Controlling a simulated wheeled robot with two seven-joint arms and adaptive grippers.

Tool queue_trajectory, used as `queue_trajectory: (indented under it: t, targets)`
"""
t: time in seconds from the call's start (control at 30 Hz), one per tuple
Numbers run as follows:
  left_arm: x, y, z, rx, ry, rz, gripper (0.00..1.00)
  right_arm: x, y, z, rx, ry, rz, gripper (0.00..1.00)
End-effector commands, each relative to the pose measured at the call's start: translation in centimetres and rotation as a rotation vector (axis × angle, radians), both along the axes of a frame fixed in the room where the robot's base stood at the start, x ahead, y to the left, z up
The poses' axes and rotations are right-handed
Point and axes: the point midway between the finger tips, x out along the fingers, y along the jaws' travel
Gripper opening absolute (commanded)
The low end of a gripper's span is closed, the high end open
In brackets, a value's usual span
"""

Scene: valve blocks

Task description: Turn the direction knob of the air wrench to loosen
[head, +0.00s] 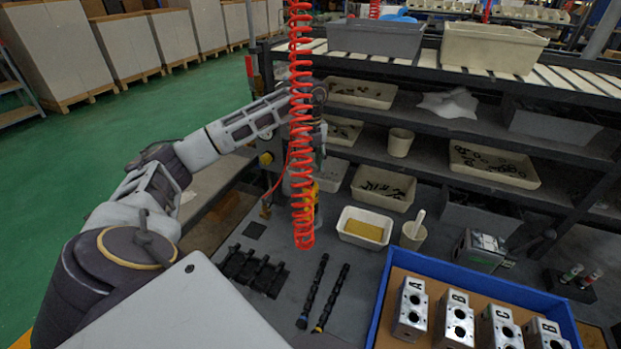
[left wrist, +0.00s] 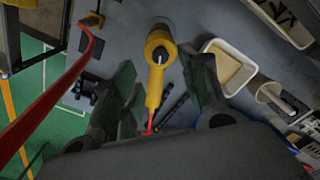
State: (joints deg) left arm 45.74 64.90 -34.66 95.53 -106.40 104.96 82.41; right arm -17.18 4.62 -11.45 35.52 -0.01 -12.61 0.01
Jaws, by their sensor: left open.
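The yellow air wrench (left wrist: 157,62) shows in the left wrist view, with its round end at the top and its narrower body running down between my fingers. A dark round opening is on that end; I cannot tell how the direction knob is set. In the head view only a little yellow of the wrench (head: 313,192) shows beside the red coiled hose. My left gripper (left wrist: 160,78) is open, one finger on each side of the wrench, with gaps between. In the head view the hose partly hides this gripper (head: 303,165). My right gripper is out of view.
The red coiled hose (head: 302,120) hangs in front of my left wrist. A white tray with yellow contents (head: 364,240) and a cup (head: 413,235) stand right of the wrench. Black clamps and two dark rods (head: 331,300) lie nearer. A blue tray (head: 480,286) holds lettered blocks.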

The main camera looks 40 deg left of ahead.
Motion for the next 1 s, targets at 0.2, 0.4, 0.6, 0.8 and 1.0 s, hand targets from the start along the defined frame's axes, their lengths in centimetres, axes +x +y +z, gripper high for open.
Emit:
queue_trajectory:
  t: [0.2,0.4,0.6,0.8,1.0]
  targets:
    - [-0.1,0.0,-2.8,0.000,0.002,0.000,0.44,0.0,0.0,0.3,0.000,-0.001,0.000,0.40]
    - [0.0,0.0,-5.0,0.000,0.001,0.000,0.44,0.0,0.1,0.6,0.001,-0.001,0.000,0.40]
    - [0.0,0.0,-6.1,0.000,0.000,0.000,0.44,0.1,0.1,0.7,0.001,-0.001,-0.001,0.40]
    - [0.0,0.0,-6.4,0.000,-0.001,0.000,0.44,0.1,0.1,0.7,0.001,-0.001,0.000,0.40]
    - [0.0,0.0,-6.3,0.000,-0.001,0.000,0.38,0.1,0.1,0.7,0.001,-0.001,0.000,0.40]
